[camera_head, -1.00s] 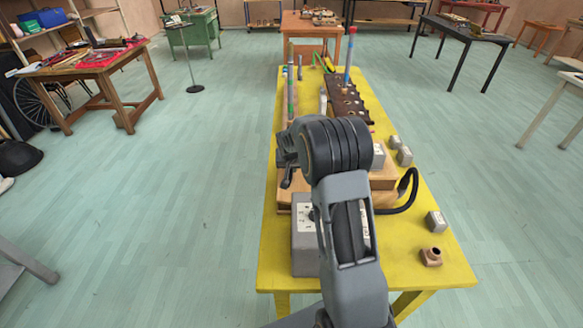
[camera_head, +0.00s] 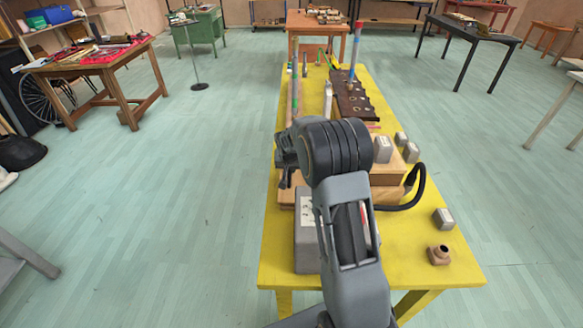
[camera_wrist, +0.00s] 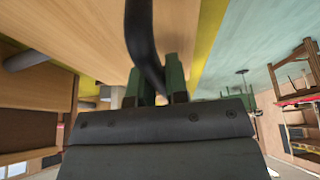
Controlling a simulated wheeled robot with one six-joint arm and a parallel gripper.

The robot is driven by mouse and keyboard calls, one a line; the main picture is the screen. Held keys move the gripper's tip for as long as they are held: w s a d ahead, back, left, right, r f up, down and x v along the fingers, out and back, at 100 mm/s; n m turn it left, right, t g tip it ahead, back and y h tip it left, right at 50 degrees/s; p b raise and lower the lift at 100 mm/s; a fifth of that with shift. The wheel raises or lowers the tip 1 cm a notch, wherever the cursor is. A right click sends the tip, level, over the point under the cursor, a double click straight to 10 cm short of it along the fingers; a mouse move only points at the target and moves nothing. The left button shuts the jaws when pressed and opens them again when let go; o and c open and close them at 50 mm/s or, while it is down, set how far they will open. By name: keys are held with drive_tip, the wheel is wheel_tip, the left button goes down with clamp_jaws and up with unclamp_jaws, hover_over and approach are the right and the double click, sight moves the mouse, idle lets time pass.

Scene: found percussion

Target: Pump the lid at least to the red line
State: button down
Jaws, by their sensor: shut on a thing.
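My gripper (camera_wrist: 154,80) has its two green-grey fingers closed around a black curved bar (camera_wrist: 142,32) in the wrist view. The bar runs up over a pale wooden surface (camera_wrist: 75,30). In the head view my own arm covers the gripper and most of what it holds. A wooden box (camera_head: 385,192) shows behind my arm on the yellow table, with a black curved hose or handle (camera_head: 418,188) at its right. I cannot make out the lid's edge or tell which mark is the red line.
The yellow table (camera_head: 420,262) also bears a dark perforated board (camera_head: 352,98), an upright blue and red stick (camera_head: 355,50), small grey blocks (camera_head: 444,218) and a brown fitting (camera_head: 439,255). A grey box (camera_head: 305,245) stands at front left. Green floor (camera_head: 170,220) lies free at left.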

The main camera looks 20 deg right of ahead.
sight(297, 175)
drive_tip(key=shift+r, duration=0.1)
drive_tip(key=shift+s+d+r+p, duration=0.15)
drive_tip(key=shift+d+r+p, duration=0.1)
drive_tip(key=shift+r+p, duration=0.35)
drive_tip(key=shift+d+r, duration=0.2)
drive_tip(key=shift+r, duration=0.1)
drive_tip(key=shift+s+d+r+p, duration=0.2)
drive_tip(key=shift+d+r+p, duration=0.2)
drive_tip(key=shift+r, duration=0.15)
drive_tip(key=shift+s+d+r+p, duration=0.15)
drive_tip(key=shift+d+r+p, duration=0.25)
drive_tip(key=shift+r, duration=0.1)
drive_tip(key=shift+a, duration=0.1)
drive_tip(key=c, duration=1)
unclamp_jaws()
drive_tip(key=shift+f, duration=0.1)
drive_tip(key=shift+c, duration=0.2)
